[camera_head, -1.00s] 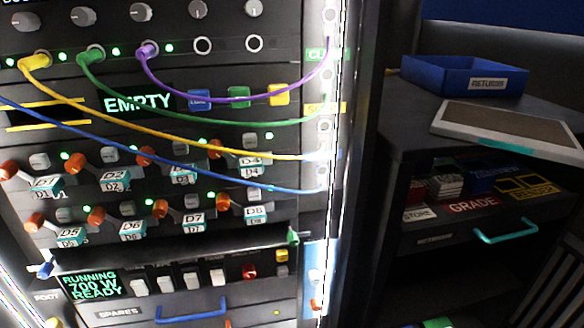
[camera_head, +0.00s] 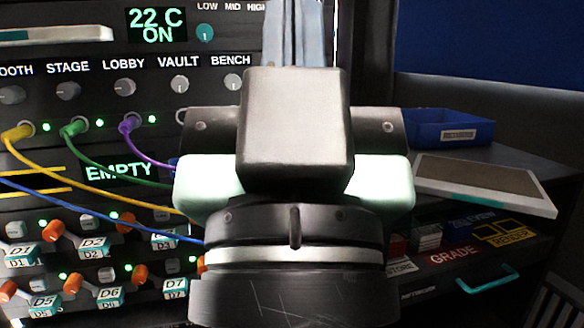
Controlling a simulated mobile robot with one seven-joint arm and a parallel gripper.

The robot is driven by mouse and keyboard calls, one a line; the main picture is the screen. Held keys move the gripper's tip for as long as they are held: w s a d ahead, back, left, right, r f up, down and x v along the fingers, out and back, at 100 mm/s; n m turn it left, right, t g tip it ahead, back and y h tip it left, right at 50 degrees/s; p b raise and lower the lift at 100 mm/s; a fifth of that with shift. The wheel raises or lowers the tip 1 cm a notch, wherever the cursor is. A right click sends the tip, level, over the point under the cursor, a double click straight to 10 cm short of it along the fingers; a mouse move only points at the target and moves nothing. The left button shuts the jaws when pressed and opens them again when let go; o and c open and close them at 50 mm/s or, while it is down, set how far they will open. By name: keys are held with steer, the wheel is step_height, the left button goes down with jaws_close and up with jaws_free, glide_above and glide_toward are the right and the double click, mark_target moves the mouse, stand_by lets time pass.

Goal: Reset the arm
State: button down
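My gripper (camera_head: 296,30) stands upright in the middle of the head view, in front of the panel. Its dark wrist and boxy body fill the centre. Its pale grey-blue fingers rise to the top edge, where their tips are cut off. I cannot tell whether there is a gap between them, and I see nothing held. Behind it is the rack panel (camera_head: 60,120) with knobs, patch cables and orange switches. My gripper and wrist hide the right part of the panel, including the cables' right ends.
A blue tray (camera_head: 440,128) and a flat framed board (camera_head: 480,183) lie on the dark cabinet top at right. A chair back (camera_head: 560,300) shows at lower right.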

step_height(320, 180, up, 28)
steer(key=p, duration=2.6)
steer(key=shift+a, duration=0.1)
